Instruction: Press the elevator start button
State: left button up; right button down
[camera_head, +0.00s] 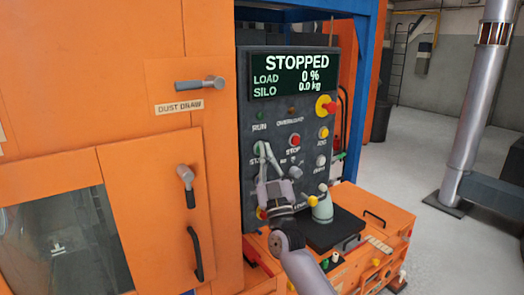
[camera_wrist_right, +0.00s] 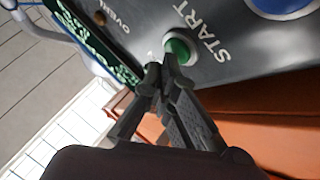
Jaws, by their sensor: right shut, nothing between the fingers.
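The dark control panel (camera_head: 281,115) has a display (camera_head: 292,74) reading STOPPED, LOAD 0 % and SILO 0.0 kg. The green start button (camera_wrist_right: 178,50) shows in the right wrist view beside the word START. In the head view the start button (camera_head: 257,147) is mostly behind my fingertips. My right gripper (camera_head: 264,149) is shut and empty in front of it. In the right wrist view my right gripper (camera_wrist_right: 163,72) has its fingertips at the button's lower left edge. I cannot tell whether they touch it. My left gripper is not in view.
The red stop button (camera_head: 295,140) is right of the fingertips, with a yellow jog button (camera_head: 323,132) beyond it. A red emergency knob (camera_head: 325,106) protrudes at the panel's upper right. The orange cabinet (camera_head: 110,60) stands left. Open floor (camera_head: 455,245) lies right.

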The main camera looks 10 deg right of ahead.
jog(key=shift+w, duration=0.15)
dwell(0.5)
jog(key=shift+s+d+p, duration=0.25)
jog(key=shift+s+p, duration=0.35)
jog(key=shift+s, duration=0.2)
jog(key=s+p, duration=0.1)
jog(key=s+d+p, duration=0.1)
jog(key=s, duration=0.1)
jog(key=s+p, duration=0.1)
jog(key=shift+s+d, duration=0.3)
jog(key=shift+d, duration=0.05)
